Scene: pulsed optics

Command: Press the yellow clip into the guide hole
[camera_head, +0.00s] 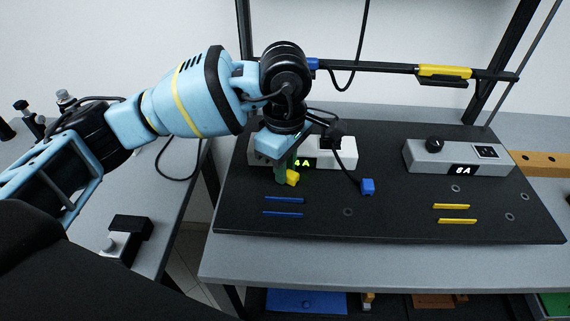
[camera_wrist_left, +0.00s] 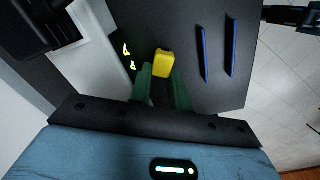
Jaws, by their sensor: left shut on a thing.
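The yellow clip (camera_head: 292,178) is at the tips of my left gripper (camera_head: 281,172), low over the left part of the black board (camera_head: 330,228). In the left wrist view the yellow clip (camera_wrist_left: 164,62) sits at the end of the green fingers of my left gripper (camera_wrist_left: 163,80), which are shut on it. I cannot tell whether the clip touches the board. Round holes show in the board, one at the front middle (camera_head: 348,212) and several at the right. I cannot tell which is the guide hole, and any hole under the clip is hidden. My right gripper is not in view.
A white box reading 4A (camera_head: 343,150) stands just behind the gripper. A grey box reading 6A (camera_head: 455,158) stands back right. A blue clip (camera_head: 368,186) on a black cable is right of the gripper. Blue strips (camera_head: 283,213) and yellow strips (camera_head: 452,206) mark the board.

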